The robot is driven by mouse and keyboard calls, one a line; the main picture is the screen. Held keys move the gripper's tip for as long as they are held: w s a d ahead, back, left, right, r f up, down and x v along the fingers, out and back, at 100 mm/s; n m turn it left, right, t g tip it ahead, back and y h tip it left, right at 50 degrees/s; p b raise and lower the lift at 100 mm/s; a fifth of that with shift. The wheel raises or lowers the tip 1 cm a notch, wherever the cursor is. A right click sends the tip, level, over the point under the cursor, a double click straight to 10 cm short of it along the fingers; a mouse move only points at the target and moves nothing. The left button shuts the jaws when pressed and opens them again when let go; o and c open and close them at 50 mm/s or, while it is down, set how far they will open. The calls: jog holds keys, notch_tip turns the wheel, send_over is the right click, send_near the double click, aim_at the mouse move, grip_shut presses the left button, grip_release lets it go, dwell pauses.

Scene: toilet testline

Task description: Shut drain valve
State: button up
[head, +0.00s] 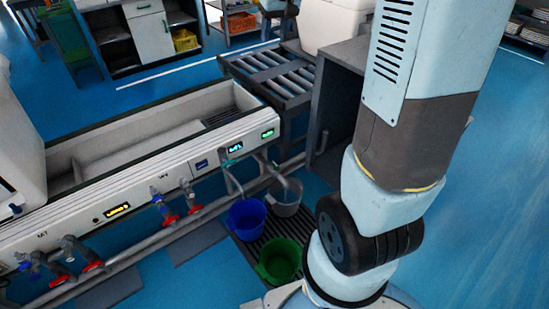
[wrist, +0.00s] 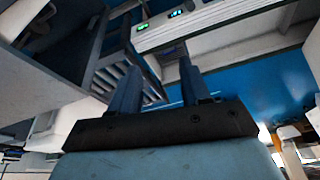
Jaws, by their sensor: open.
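Valves with red handles line the front of the white test bench (head: 150,162) in the head view. One red handle (head: 92,266) and another (head: 60,281) sit at the lower left. A small teal handle (head: 231,162) is on the outlet pipe near the bench's right end. I cannot tell which of these is the drain valve, or its setting. My gripper (wrist: 158,74) shows in the wrist view with its two dark fingers apart and nothing between them. The head view does not show it.
A blue bucket (head: 246,218), a grey bucket (head: 285,197) and a green bucket (head: 279,260) stand by a dark floor grate (head: 250,254) below the outlets. A long pipe (head: 140,255) runs along the bench front. A roller conveyor (head: 268,72) stands beyond. Blue floor is open at right.

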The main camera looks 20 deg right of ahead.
jog(key=w+d+f+g, duration=0.1)
jog(key=w+d+f, duration=0.1)
jog(key=w+f, duration=1.05)
jog(key=n+g, duration=0.2)
jog(key=g, duration=0.1)
send_over(275, 163)
notch_tip(275, 163, down, 52)
jog(key=shift+n+h, duration=0.3)
notch_tip(275, 163, down, 14)
jog(key=shift+a+f, duration=0.1)
jog(key=shift+f, duration=0.05)
grip_shut()
